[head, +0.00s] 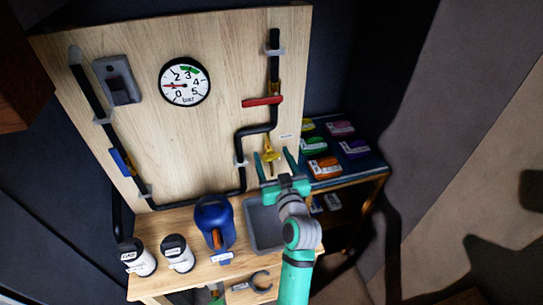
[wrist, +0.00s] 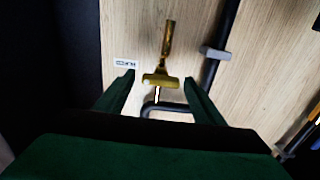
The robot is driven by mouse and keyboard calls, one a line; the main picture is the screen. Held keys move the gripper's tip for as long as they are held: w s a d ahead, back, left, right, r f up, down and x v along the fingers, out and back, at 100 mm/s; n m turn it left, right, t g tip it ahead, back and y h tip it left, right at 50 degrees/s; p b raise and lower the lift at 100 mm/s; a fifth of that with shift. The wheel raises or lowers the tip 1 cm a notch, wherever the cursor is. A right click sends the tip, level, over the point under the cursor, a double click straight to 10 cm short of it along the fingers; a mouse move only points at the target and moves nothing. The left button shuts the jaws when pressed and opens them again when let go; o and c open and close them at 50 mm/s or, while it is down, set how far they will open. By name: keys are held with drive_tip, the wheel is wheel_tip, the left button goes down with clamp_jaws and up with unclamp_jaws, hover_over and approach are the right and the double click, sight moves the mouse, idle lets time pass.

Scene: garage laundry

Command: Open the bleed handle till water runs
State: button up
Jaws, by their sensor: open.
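The brass-yellow bleed valve (head: 270,154) sits low at the right of the wooden board, above the grey basin (head: 250,234). In the wrist view its handle (wrist: 160,80) lies crosswise and its spout (wrist: 168,40) extends toward the top. My gripper (head: 276,164) is open in front of the valve. In the wrist view my gripper (wrist: 160,78) has one finger on each side of the handle, with gaps visible. I cannot tell the depth of the fingertips. No running water can be made out. The gauge (head: 185,81) has its red needle near 1.
Black pipe (head: 240,178) runs around the board, with a red handle (head: 262,101) above and a blue handle (head: 123,162) at left. A blue jug (head: 215,222) and two white-and-black canisters (head: 177,253) stand left of the basin. A shelf (head: 350,181) with colored boxes is right.

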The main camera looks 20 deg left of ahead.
drive_tip(key=shift+w+a, duration=0.3)
drive_tip(key=shift+w, duration=0.1)
drive_tip(key=c, duration=1)
drive_tip(key=shift+c, duration=0.2)
drive_tip(key=shift+n, duration=0.3)
drive_tip(key=n, duration=0.4)
drive_tip(key=shift+s+a+n, duration=0.1)
drive_tip(key=shift+n, duration=0.2)
drive_tip(key=n, duration=0.4)
drive_tip(key=shift+a+f+n, duration=0.1)
drive_tip(key=shift+n, duration=0.3)
